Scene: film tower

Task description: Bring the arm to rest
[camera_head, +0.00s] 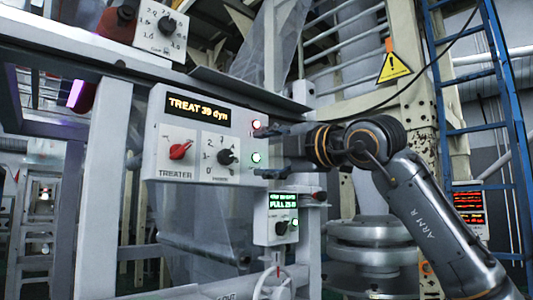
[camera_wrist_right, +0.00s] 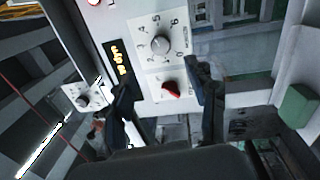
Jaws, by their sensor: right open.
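My right arm (camera_head: 425,205) comes in from the right side of the head view. Its gripper (camera_head: 268,152) is open and empty, with its fingers pointing left at the right edge of the white treater box (camera_head: 158,160). In the right wrist view the two fingers (camera_wrist_right: 160,88) stand apart. Between and beyond them is the box face, with a grey dial knob (camera_wrist_right: 160,45) and a red knob (camera_wrist_right: 171,89). Whether a finger touches the box cannot be told. My left gripper is not in view.
The box display (camera_head: 198,110) reads "TREAT 39 dyn". A smaller box (camera_head: 275,220) with a green display hangs below the gripper. A dial box (camera_head: 160,25) is at upper left. A metal roller (camera_head: 370,232) stands behind my arm, and a blue ladder (camera_head: 480,75) at right.

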